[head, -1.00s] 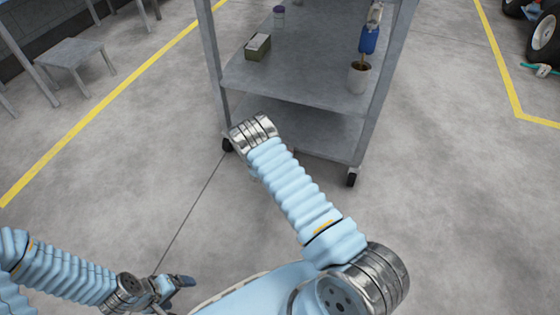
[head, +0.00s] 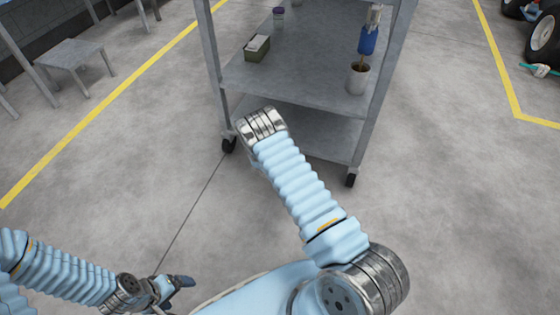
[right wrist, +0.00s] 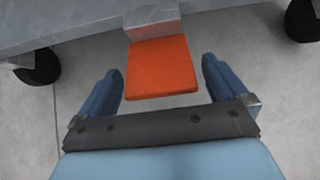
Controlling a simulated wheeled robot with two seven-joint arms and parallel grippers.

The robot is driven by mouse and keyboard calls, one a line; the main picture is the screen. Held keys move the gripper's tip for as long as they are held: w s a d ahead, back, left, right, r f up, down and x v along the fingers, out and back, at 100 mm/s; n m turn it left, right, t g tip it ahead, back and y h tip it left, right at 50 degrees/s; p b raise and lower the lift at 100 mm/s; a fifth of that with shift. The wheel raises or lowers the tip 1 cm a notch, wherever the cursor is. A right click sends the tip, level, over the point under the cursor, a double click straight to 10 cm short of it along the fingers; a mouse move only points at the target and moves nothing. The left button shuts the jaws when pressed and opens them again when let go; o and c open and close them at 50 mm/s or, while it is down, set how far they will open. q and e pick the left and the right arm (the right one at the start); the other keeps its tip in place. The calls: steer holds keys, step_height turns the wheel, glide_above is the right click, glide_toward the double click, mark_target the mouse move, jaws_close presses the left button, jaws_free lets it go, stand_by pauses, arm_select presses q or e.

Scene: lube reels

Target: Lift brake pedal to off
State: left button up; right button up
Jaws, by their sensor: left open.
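The brake pedal (right wrist: 162,68) is an orange flat plate on a grey metal piece at the lower edge of the cart, seen in the right wrist view. My right gripper (right wrist: 161,78) is open, with one blue finger on each side of the pedal and visible gaps between. I cannot tell whether the pedal is level with the fingers in depth. In the head view the pedal and right gripper are hidden behind my right arm. My left gripper (head: 177,284) is open and empty, low at the left over the floor.
The grey shelf cart (head: 300,82) stands on casters (head: 228,145) ahead of my right arm. It carries a small green box (head: 257,47) and a grey cup (head: 357,78) with a blue-handled tool. A stool (head: 72,55) stands at left. The floor between is clear.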

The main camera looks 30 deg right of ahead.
steer(key=p+v, duration=0.1)
steer(key=v, duration=1.2)
steer(key=shift+s+a+r+p, duration=0.2)
steer(key=shift+r+p, duration=0.1)
steer(key=shift+p, duration=0.1)
steer(key=s+a+f+m+g+y+p, duration=0.1)
steer(key=s+a+f+m+g+y, duration=0.25)
steer(key=s, duration=0.55)
steer(key=s+a+m+g+y+p, duration=0.1)
steer(key=s+a+m+g, duration=0.25)
steer(key=s+m, duration=0.35)
steer(key=s+a+r+m+t+y+p, duration=0.1)
steer(key=s+a+r+m+y, duration=0.2)
steer(key=m, duration=0.5)
steer(key=s+a+r+m+t+y+p, duration=0.1)
steer(key=s+a+r+m+y+p, duration=0.1)
steer(key=s+a+m, duration=0.3)
steer(key=a+r+m+y, duration=0.1)
steer(key=a+m, duration=0.2)
steer(key=m, duration=0.1)
steer(key=shift+a+r, duration=0.25)
steer(key=shift+y, duration=0.25)
